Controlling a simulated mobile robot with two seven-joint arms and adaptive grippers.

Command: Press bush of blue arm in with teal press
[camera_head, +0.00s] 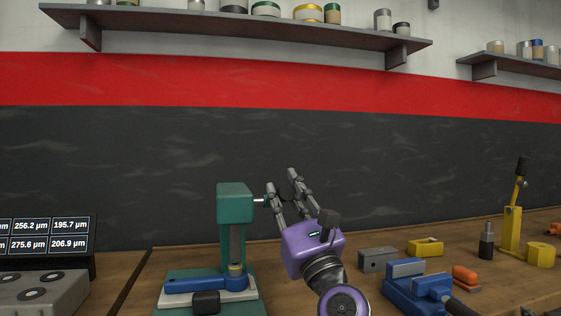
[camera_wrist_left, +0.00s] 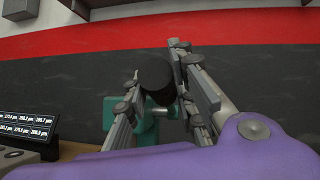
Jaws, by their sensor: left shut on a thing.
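The teal press (camera_head: 235,205) stands on the bench left of centre, with its grey ram (camera_head: 237,245) pointing down. The blue arm (camera_head: 200,284) lies flat on the press base. A yellow bush (camera_head: 236,269) sits at its right end, under the ram; how deep it sits I cannot tell. My left gripper (camera_head: 282,185) is beside the press head, at the end of its silver side shaft (camera_head: 260,201). In the left wrist view, my left gripper (camera_wrist_left: 160,75) is shut on the press lever's black knob (camera_wrist_left: 154,76). My right gripper is not in view.
A display screen (camera_head: 45,240) and a grey block with round holes (camera_head: 40,295) are at the left. A blue vise (camera_head: 415,285), grey block (camera_head: 378,259), yellow block (camera_head: 426,247) and yellow lever stand (camera_head: 511,230) are at the right. Shelves (camera_head: 240,24) hang above.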

